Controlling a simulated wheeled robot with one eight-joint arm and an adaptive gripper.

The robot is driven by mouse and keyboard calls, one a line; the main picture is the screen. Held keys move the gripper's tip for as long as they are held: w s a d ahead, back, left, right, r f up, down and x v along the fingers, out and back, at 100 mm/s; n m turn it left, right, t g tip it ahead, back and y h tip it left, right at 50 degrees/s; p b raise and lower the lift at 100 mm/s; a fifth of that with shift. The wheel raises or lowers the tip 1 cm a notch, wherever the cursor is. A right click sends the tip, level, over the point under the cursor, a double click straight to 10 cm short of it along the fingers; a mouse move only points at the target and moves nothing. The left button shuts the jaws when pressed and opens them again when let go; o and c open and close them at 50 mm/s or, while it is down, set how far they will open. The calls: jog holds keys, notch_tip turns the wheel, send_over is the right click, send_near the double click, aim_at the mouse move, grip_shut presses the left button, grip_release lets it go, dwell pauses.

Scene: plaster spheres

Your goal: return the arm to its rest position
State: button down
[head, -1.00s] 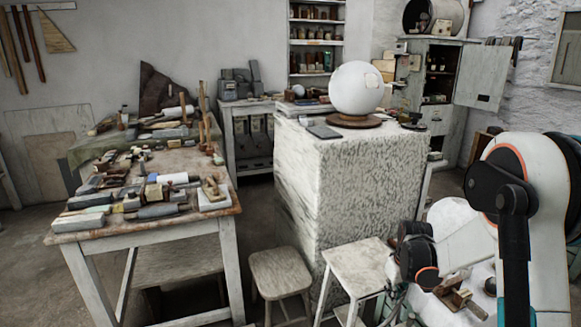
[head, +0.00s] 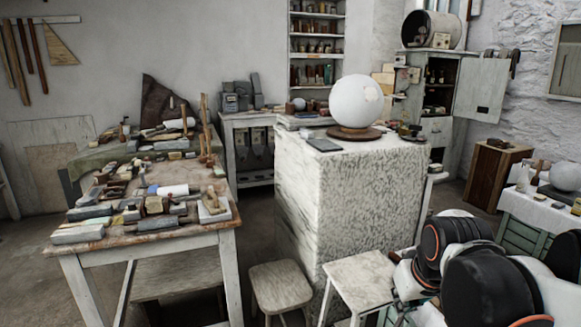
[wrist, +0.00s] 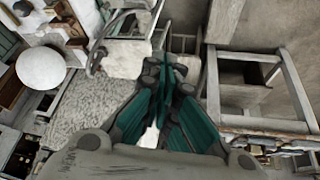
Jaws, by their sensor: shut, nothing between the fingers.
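My arm (head: 470,265) is folded low at the bottom right of the head view, its white and black links partly cut off by the frame edge. My gripper (wrist: 167,72) shows in the wrist view with dark teal fingers, shut and empty. It points down past stools and the floor. In the head view my gripper is mostly hidden behind the arm links.
A white sphere (head: 355,101) rests on a round wooden base on a rough plaster block (head: 350,190). A tool-covered workbench (head: 150,240) stands left. Two stools (head: 280,286) (head: 358,280) stand in front of the block, close to my arm. A side table (head: 535,212) stands right.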

jog(key=s+a+m+t, duration=0.1)
jog(key=s+a+t, duration=0.1)
jog(key=s, duration=0.9)
jog(key=shift+a+r, duration=0.25)
